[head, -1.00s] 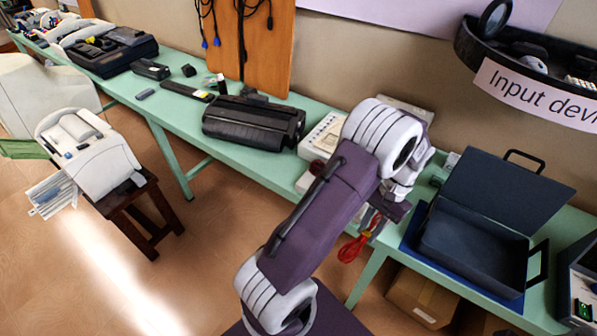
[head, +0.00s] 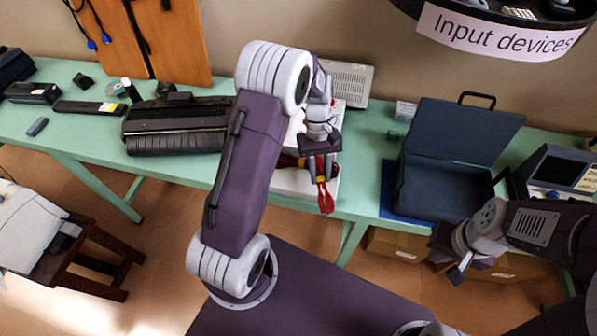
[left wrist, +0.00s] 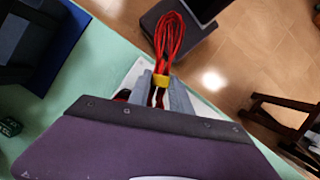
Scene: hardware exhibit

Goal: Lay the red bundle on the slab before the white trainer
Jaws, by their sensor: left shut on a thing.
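The red bundle (head: 326,199) is a looped red cable with a yellow band, seen also in the left wrist view (left wrist: 171,37). My left gripper (head: 319,165) is shut on it near the band, and the loops hang past the fingers toward the bench's front edge. A pale slab (head: 290,183) lies on the bench below and beside the gripper, partly hidden by my arm. The white trainer is mostly hidden behind my left arm; I cannot make it out clearly. My right gripper (head: 458,272) is low at the right, away from the bench items; its jaws are unclear.
An open dark blue case (head: 445,185) stands on a blue mat right of the slab. A black printer-like machine (head: 175,126) lies to the left. A beige device (head: 347,83) stands behind my arm. A cardboard box (head: 395,245) is under the green bench (head: 362,185).

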